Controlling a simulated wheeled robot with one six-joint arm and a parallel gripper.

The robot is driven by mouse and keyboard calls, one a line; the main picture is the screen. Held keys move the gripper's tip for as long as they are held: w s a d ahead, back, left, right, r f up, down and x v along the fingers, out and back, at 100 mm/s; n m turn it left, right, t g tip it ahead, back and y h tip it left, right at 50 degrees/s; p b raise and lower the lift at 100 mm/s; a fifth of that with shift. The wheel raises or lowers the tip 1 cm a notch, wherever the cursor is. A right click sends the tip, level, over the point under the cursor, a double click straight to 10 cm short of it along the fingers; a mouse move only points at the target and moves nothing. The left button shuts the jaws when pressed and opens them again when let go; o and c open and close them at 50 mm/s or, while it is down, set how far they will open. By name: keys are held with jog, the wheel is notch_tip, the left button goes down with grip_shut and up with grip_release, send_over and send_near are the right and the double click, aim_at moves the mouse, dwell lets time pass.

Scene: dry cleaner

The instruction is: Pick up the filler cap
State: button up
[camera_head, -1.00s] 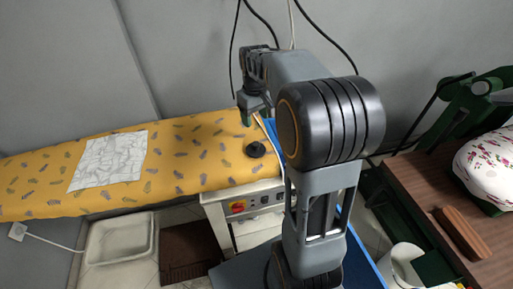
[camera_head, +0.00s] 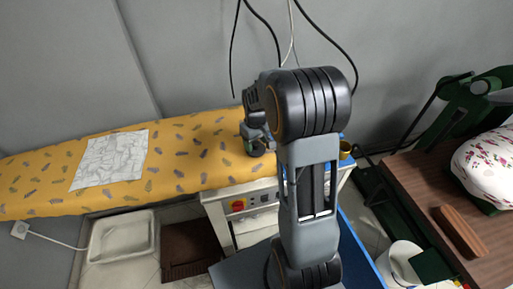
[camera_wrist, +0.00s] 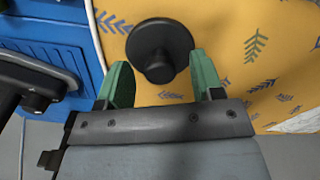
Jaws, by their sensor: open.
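The black filler cap (camera_wrist: 159,48), a round disc with a raised knob, lies on the yellow leaf-patterned ironing board cover (camera_wrist: 235,75). In the wrist view it sits just beyond and between the green fingertips of my gripper (camera_wrist: 160,75). The fingers are apart, with nothing held between them. In the head view my gripper (camera_head: 256,148) is low over the right end of the board (camera_head: 190,160), and it hides the cap there.
A white patterned cloth (camera_head: 110,160) lies on the board to the left. A blue surface (camera_wrist: 65,35) and a pale cord border the board in the wrist view. A brown table (camera_head: 425,190) with a brush (camera_head: 460,232) stands at the right. Cables hang behind my arm.

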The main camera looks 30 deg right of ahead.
jog(key=shift+f, duration=0.45)
jog(key=c, duration=1)
